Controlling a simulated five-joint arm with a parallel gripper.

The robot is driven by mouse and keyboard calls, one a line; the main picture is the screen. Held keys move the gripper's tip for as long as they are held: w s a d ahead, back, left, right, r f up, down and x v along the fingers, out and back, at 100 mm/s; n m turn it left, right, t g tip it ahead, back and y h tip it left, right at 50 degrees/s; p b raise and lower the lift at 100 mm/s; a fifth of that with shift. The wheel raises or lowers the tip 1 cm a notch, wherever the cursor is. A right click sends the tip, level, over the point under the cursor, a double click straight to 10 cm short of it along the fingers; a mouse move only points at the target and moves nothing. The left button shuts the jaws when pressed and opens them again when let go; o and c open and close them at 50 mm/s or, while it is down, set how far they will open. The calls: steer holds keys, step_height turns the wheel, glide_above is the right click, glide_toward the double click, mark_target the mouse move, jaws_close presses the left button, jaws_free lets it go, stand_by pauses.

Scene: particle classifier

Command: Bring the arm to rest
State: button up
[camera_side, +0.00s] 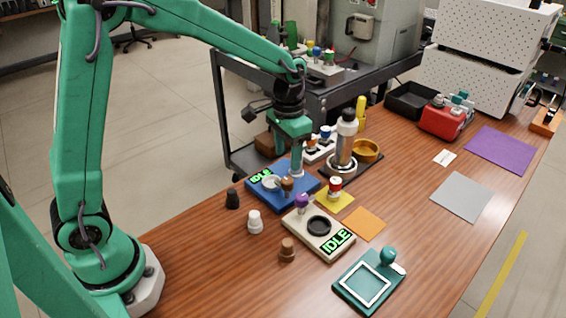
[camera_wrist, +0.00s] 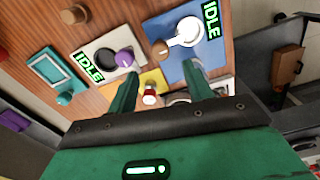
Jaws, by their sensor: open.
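My gripper (camera_side: 297,170) hangs above the back right part of the blue machine (camera_side: 283,203), pointing down. In the wrist view my gripper (camera_wrist: 161,90) shows two green fingers wide apart with nothing held. The blue machine, with its white dish (camera_wrist: 187,32) and brown knob, reads IDLE. The cream machine (camera_side: 302,236), with a purple knob (camera_side: 302,201) and black ring, also reads IDLE. A red-and-white piece (camera_side: 335,187) stands on the yellow mat (camera_side: 345,203); in the wrist view it appears in the gap between the fingers, apart from them.
Black, white and brown pieces (camera_side: 287,250) stand at the table's near left. A teal framed device (camera_side: 343,300) lies in front. A dark cart (camera_side: 216,110) stands behind. The right side has flat mats.

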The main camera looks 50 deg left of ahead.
steer(key=shift+r, duration=0.15)
steer(key=shift+s+a+r, duration=0.15)
steer(key=shift+s+r, duration=0.2)
steer(key=shift+r, duration=0.1)
steer(key=s+a+r+t, duration=0.1)
steer(key=s+r+t, duration=0.1)
steer(key=s, duration=0.4)
steer(key=s+a+r+n+t, duration=0.1)
steer(key=s+r, duration=0.3)
steer(key=s, duration=0.3)
steer(key=s+a+r+n+t, duration=0.1)
steer(key=s+a+r+t, duration=0.1)
steer(key=s, duration=0.4)
steer(key=shift+s+r+t, duration=0.15)
steer(key=shift+r+t, duration=0.15)
steer(key=shift+r, duration=0.6)
